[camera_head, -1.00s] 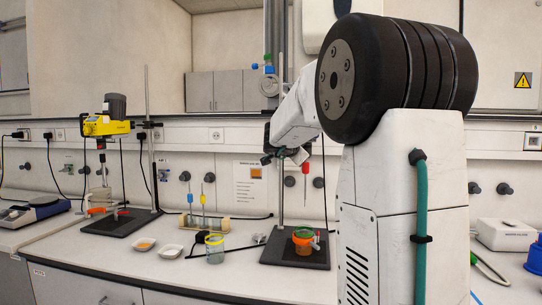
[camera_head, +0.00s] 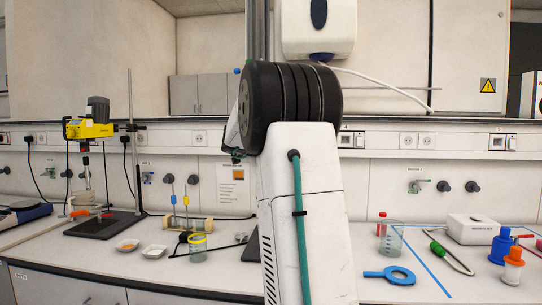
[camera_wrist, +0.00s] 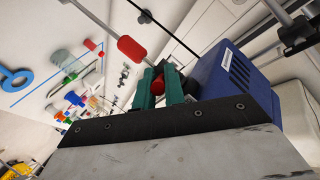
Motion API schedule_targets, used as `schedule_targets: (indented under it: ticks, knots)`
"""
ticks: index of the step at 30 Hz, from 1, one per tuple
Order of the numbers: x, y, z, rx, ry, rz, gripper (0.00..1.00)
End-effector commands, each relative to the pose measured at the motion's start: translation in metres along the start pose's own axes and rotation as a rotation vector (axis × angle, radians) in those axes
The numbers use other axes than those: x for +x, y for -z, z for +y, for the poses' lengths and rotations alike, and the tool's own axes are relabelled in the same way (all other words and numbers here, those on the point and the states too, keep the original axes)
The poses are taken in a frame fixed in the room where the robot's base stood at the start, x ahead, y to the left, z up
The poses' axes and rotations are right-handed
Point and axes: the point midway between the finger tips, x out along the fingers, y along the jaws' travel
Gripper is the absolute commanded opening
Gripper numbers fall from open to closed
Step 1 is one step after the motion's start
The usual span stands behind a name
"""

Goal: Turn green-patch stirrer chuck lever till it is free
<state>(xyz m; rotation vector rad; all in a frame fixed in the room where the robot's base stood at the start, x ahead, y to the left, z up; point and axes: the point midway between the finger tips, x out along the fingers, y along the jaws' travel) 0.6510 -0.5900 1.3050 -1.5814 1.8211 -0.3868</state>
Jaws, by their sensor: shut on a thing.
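In the wrist view my gripper (camera_wrist: 161,80) has two green fingers closed around a small red knob (camera_wrist: 158,85), which seems to be the chuck lever's end. A blue box-shaped housing (camera_wrist: 226,76) with a white label, seemingly the stirrer head, is right beside the fingers. A red rounded grip (camera_wrist: 132,48) on a thin rod lies just past the fingertips. No green patch can be made out on the housing. In the head view my arm hides the gripper and nearly all of this stirrer. A second stirrer, yellow (camera_head: 89,129), stands at the left.
A yellow-rimmed beaker (camera_head: 198,248) and white dishes (camera_head: 153,251) stand left of my arm. Right of it are a clear beaker (camera_head: 391,238), a blue ring tool (camera_head: 390,275), a white box (camera_head: 473,229) and blue and orange containers (camera_head: 513,267).

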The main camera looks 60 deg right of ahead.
Motion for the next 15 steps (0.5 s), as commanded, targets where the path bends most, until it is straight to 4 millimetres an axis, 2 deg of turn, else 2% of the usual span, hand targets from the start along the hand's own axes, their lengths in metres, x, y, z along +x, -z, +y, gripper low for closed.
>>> schedule_targets:
  ticks: [1,3,4,12,15]
  knots:
    - [-0.0004,0.0013,-0.0012,0.0,0.003,0.002,0.0]
    - [-0.0006,0.0011,-0.0012,0.0,0.003,0.002,0.25]
    - [-0.0006,0.001,-0.0011,0.0,0.003,0.001,0.33]
    - [-0.0012,-0.0004,-0.0008,-0.001,0.002,-0.001,0.33]
    - [-0.0072,-0.0004,-0.0011,-0.001,0.003,-0.001,0.33]
